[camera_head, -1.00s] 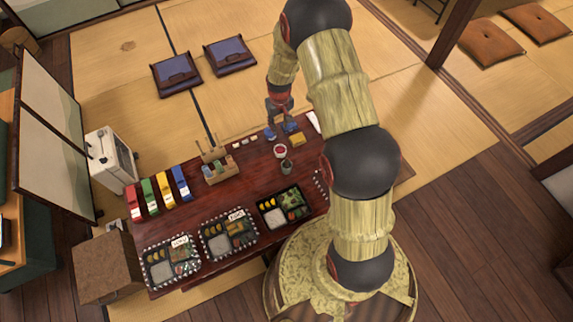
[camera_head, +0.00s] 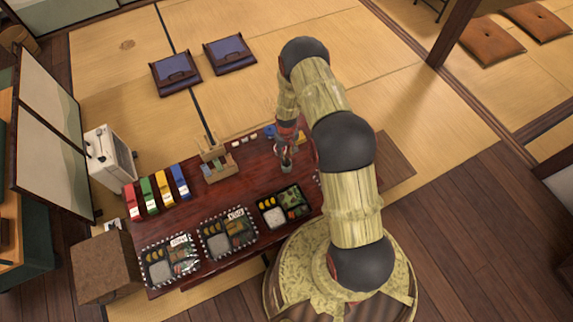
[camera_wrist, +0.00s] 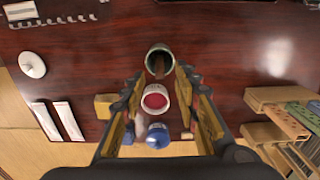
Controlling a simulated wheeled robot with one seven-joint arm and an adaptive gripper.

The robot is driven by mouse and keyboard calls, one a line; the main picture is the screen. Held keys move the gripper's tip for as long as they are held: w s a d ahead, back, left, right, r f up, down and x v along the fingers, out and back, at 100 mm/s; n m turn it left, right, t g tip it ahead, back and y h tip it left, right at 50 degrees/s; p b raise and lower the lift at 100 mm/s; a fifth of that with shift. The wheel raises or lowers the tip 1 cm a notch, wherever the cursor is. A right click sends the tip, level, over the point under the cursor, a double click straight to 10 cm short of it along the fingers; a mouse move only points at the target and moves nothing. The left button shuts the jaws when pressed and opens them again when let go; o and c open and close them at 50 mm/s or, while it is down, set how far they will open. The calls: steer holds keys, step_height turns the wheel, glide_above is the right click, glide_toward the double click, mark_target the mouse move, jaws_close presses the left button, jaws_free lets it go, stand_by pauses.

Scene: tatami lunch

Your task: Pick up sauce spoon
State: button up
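A dark grey cup (camera_wrist: 160,53) stands on the dark red table at the upper middle of the wrist view. A thin brown piece (camera_wrist: 159,67) stands in it, perhaps the sauce spoon; its lower part is hidden. A white-rimmed bowl of red sauce (camera_wrist: 155,99) sits just below the cup. My gripper (camera_wrist: 161,76) is open, with its two yellow and dark fingers on either side of the bowl and tips near the cup's lower rim. I see nothing held. In the head view, my gripper (camera_head: 286,148) is just above the cup (camera_head: 286,166).
A blue-topped item (camera_wrist: 158,136) and a yellow block (camera_wrist: 105,105) lie near the fingers. A wooden caddy (camera_head: 218,170), colored boxes (camera_head: 164,192) and several bento trays (camera_head: 214,243) stand on the table. White packets (camera_wrist: 57,121) lie at the left of the wrist view.

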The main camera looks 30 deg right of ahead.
mark_target(286, 157)
step_height(286, 157, down, 4)
steer(key=shift+r+b, duration=0.25)
steer(key=shift+b, duration=0.25)
steer(key=shift+r, duration=0.1)
steer(key=c, duration=0.3)
steer(key=c, duration=0.4)
jaws_close()
